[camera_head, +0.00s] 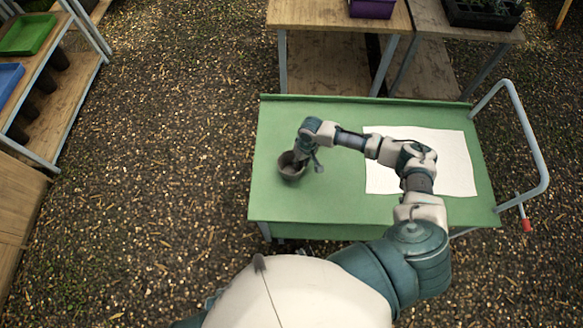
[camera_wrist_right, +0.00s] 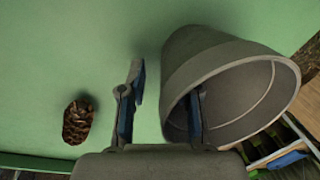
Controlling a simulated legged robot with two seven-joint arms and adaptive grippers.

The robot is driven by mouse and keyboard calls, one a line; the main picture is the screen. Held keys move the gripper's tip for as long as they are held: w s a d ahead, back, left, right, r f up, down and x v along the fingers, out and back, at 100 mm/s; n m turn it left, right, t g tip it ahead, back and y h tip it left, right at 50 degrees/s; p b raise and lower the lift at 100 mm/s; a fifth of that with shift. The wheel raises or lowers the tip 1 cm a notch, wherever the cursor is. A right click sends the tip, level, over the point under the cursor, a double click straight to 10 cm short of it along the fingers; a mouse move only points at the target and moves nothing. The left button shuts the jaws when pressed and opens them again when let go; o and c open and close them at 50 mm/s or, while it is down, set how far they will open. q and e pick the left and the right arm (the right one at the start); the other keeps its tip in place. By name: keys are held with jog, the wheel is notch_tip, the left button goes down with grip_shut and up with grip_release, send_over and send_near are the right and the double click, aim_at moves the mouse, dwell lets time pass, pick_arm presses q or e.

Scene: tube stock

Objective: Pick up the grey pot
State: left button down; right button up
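The grey pot (camera_head: 291,169) is near the left end of the green cart top, with its opening facing up. In the right wrist view the pot (camera_wrist_right: 200,62) fills the upper right, its opening towards the camera. My right gripper (camera_head: 307,161) is at the pot's right side. In the wrist view its two fingers (camera_wrist_right: 164,100) are apart. One finger reaches inside the pot's opening and the other is outside, with green surface visible between the outer finger and the wall. I cannot tell whether the inner finger touches. My left gripper is not in view.
The green cart (camera_head: 345,205) has a white sheet (camera_head: 455,160) on its right part and a handle (camera_head: 535,150) beyond. A brown, cone-like object (camera_wrist_right: 78,121) lies on the green surface. Wooden tables (camera_head: 335,14) stand behind; shelves (camera_head: 75,95) stand at left.

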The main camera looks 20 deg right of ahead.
jog(key=shift+a+f, duration=0.1)
jog(key=shift+f, duration=0.65)
jog(key=shift+a+r, duration=0.1)
jog(key=shift+a, duration=0.2)
jog(key=c, duration=0.3)
grip_shut()
jog(key=shift+d, duration=0.25)
